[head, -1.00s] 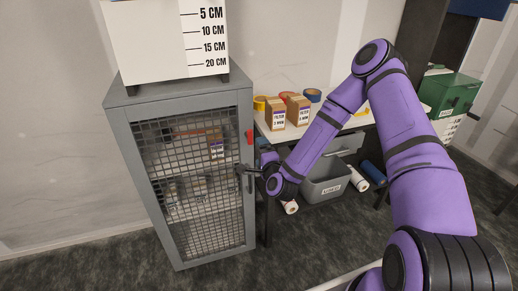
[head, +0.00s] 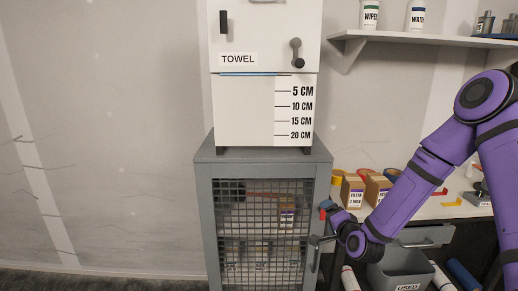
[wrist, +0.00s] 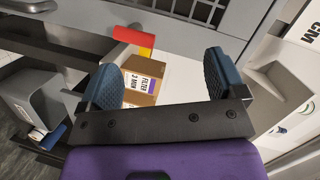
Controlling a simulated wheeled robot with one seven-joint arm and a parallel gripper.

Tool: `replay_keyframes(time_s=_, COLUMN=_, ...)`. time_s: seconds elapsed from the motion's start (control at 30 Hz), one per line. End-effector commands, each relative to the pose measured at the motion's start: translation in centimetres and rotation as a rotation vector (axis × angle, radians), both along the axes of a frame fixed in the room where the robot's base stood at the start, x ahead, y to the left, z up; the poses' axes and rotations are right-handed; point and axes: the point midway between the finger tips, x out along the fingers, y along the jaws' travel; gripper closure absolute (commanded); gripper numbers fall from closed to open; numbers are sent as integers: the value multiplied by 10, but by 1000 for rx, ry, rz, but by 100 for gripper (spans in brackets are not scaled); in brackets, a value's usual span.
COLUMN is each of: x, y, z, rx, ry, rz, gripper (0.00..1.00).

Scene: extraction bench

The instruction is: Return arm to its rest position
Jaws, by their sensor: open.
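My purple arm reaches in from the right in the head view. My gripper (head: 328,212) is beside the right edge of the grey mesh-door cabinet (head: 205,215), near its door handle (head: 316,240). In the wrist view my gripper (wrist: 160,80) has its two blue-padded fingers wide apart with nothing held between them. A filter box (wrist: 143,82) shows beyond the gap between the fingers. The cabinet's mesh (wrist: 190,10) crosses the top of that view. The cabinet door looks shut.
A white towel dispenser (head: 245,120) stands on the cabinet. Filter boxes (head: 353,190) and tape rolls stand on the bench to the right, with a grey bin (head: 400,268) below. A wall shelf (head: 400,38) holds bottles. The wall at left is clear.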

Motion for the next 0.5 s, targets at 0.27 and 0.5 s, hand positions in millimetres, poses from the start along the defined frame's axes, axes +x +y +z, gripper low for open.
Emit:
replay_keyframes(time_s=0.27, x=-10, y=0, z=50, rx=-290, ry=98, rz=125, gripper=11)
replay_keyframes(time_s=0.5, x=-30, y=-8, z=94, rx=-512, ry=188, rz=196, gripper=11)
